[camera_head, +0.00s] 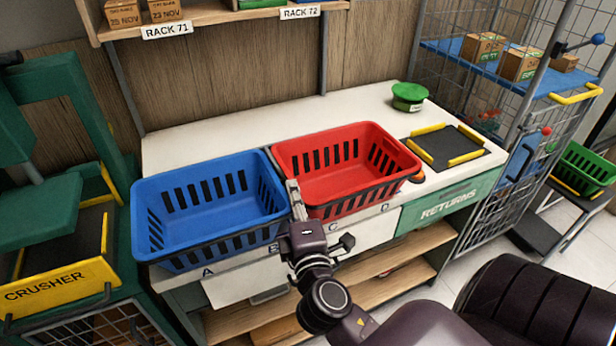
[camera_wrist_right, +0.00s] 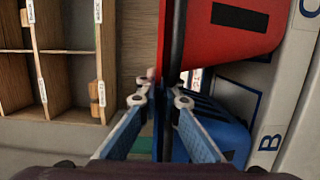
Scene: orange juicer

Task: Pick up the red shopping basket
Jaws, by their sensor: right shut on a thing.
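The red shopping basket (camera_head: 345,165) stands upright on the white counter, its slotted walls and empty inside showing. My right gripper (camera_head: 296,200) is at its near left corner, in the narrow gap beside the blue basket (camera_head: 210,205). In the right wrist view the gripper's two fingers (camera_wrist_right: 161,102) close on a dark strip along the edge of the red basket (camera_wrist_right: 222,40). The exact contact is partly hidden. The basket appears to rest on the counter. My left gripper is not in view.
The blue basket stands close on the left. A black mat with yellow bars (camera_head: 445,147) lies to the right, and a green round object (camera_head: 408,96) behind. The white counter (camera_head: 230,140) is free behind the baskets. A wire cage (camera_head: 490,150) stands at right.

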